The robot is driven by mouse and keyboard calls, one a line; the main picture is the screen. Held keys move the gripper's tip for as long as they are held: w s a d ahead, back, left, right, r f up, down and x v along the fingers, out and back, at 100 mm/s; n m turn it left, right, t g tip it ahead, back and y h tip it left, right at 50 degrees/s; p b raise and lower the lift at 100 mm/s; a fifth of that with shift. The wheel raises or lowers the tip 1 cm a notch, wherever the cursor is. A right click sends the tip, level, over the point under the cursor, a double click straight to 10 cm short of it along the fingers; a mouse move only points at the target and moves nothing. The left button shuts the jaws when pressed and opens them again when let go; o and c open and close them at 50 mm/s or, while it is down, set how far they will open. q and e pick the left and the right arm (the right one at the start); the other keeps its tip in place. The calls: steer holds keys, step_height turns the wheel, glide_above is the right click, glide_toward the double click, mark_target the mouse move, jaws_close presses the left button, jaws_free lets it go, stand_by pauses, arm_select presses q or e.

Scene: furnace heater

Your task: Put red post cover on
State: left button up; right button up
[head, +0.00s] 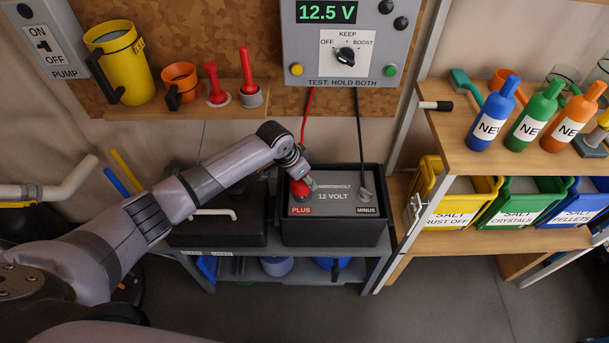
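The black battery (335,232) stands on a grey cart, labelled PLUS at its left and MINUS at its right. A red piece (299,188) is at the plus post, at the tip of my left gripper (304,180). It looks like the red post cover, but the gripper hides much of it. I cannot tell whether it is held, or seated on the post. My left arm reaches in from the left, and the gripper points down over the plus side. The minus post has a grey clamp (365,194) on a black cable. My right gripper is not in view.
The charger box (352,45) hangs above and reads 12.5 V; its red cable (307,112) runs down behind my gripper. A wooden shelf (190,107) holds a yellow jug, an orange cup and two red-handled tools. Bottles and salt bins (455,205) stand at the right.

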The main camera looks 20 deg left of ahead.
arm_select(q)
steer(key=shift+f+b, duration=1.25)
steer(key=shift+f, duration=0.95)
steer(key=shift+r+p, duration=0.1)
steer(key=shift+p, duration=0.45)
stand_by(0.6)
steer(key=o, duration=1.1)
steer(key=v, duration=1.2)
steer(key=shift+s, duration=0.1)
stand_by(0.7)
